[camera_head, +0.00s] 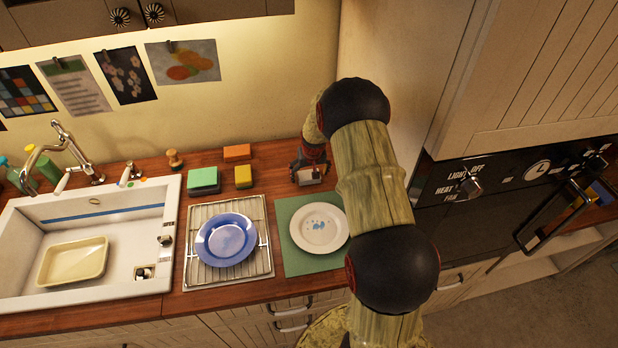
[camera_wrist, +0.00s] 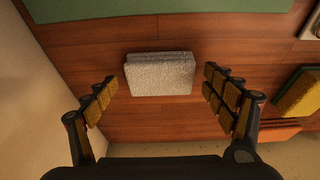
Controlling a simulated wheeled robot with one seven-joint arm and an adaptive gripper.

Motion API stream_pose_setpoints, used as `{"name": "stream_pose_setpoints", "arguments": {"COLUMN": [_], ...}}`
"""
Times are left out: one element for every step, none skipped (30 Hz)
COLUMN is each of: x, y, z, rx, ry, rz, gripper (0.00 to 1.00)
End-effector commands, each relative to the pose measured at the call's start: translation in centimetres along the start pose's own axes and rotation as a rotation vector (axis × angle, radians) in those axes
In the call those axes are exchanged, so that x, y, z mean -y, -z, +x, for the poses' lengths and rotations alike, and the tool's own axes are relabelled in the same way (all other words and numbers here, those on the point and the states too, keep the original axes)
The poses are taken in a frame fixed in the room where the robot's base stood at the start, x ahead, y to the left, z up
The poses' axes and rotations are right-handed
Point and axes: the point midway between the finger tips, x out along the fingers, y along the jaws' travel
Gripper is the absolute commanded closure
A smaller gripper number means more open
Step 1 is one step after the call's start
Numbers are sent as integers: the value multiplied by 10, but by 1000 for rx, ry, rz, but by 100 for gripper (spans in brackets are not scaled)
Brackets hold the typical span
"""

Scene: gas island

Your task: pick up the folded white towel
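The folded white towel (camera_wrist: 160,74) lies on the wooden counter in the wrist view, a small thick pad with a layered edge along its top and left side. My gripper (camera_wrist: 160,80) is open, with one padded finger on each side of the towel and a gap to it on both sides. The fingers look apart from the towel; how far above the counter they are, I cannot tell. In the head view my gripper (camera_head: 309,170) points down at the back of the counter, right of the sponges, and the towel is mostly hidden there.
The green mat (camera_head: 288,262) with a white plate (camera_head: 318,232) lies in front of my gripper. A rack (camera_head: 205,275) with a blue plate (camera_head: 226,240) is to its left. An orange sponge (camera_head: 237,152) and yellow sponge (camera_head: 243,178) stand nearby. A wall panel (camera_wrist: 35,110) rises close by.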

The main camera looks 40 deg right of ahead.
Motion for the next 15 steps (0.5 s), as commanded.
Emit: {"name": "stream_pose_setpoints", "arguments": {"x": [0,0,0,0,0,0,0,0,0,0,0,0,0,0,0], "y": [0,0,0,0,0,0,0,0,0,0,0,0,0,0,0], "z": [0,0,0,0,0,0,0,0,0,0,0,0,0,0,0], "rx": [0,0,0,0,0,1,0,0,0,1,1,1,1,0,1], "ry": [0,0,0,0,0,0,0,0,0,0,0,0,0,0,0], "rz": [0,0,0,0,0,0,0,0,0,0,0,0,0,0,0], "gripper": [21,23,25,27,29,31,33,34,37,38,40,42,44,46,48]}}
